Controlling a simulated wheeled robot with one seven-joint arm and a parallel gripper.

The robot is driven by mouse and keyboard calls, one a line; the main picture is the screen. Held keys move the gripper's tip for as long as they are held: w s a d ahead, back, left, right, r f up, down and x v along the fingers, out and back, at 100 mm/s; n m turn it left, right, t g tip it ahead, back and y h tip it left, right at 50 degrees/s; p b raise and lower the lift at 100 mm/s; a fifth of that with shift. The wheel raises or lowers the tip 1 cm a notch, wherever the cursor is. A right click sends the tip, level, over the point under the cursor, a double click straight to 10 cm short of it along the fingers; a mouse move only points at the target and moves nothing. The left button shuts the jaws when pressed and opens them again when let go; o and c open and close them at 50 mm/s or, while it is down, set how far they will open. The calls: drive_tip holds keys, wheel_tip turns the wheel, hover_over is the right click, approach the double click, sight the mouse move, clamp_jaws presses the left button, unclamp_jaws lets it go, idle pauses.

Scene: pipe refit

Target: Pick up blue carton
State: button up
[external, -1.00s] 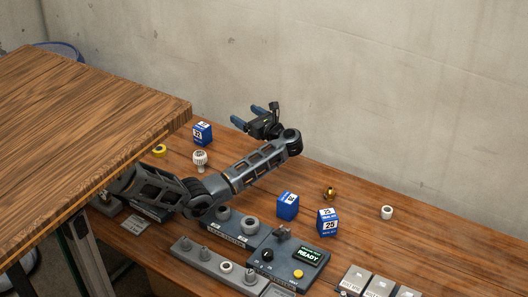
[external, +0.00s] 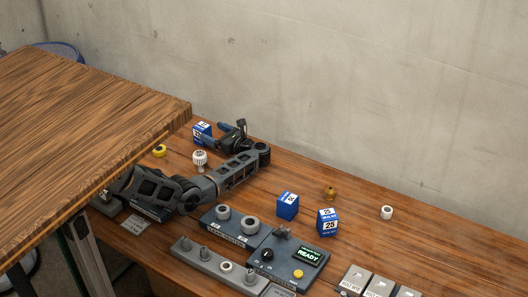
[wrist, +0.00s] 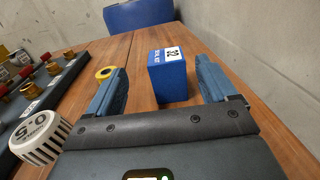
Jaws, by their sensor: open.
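A blue carton (external: 199,129) with a white label stands at the left on the wooden bench near the wall. In the wrist view the blue carton (wrist: 165,80) stands upright between and slightly ahead of my open fingers, with gaps on both sides. My gripper (external: 214,131) is low over the bench and points left at this carton, partly covering it. In the wrist view my gripper (wrist: 158,72) holds nothing. Two more blue cartons, one (external: 287,207) and another marked 25 (external: 327,223), stand at mid-bench.
A white ribbed knob (external: 200,157) and a yellow ring (external: 159,151) are near the left carton. A brass piece (external: 331,193) and a white ring (external: 387,212) lie to the right. A control panel (external: 285,262) reads READY. A raised wooden table (external: 90,110) overhangs the left side.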

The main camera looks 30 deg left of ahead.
sight(207, 129)
drive_tip(key=shift+w+a+f, duration=0.1)
drive_tip(key=shift+a, duration=0.85)
drive_tip(key=a+b, duration=0.2)
drive_tip(key=a, duration=0.1)
drive_tip(key=w+a+f+b, duration=0.1)
drive_tip(key=shift+w+a, duration=0.1)
drive_tip(key=shift+a, duration=0.3)
drive_tip(key=shift+a+r, duration=0.15)
drive_tip(key=shift+a, duration=0.1)
drive_tip(key=shift+c, duration=0.5)
drive_tip(key=c, duration=1)
drive_tip(key=shift+r, duration=0.1)
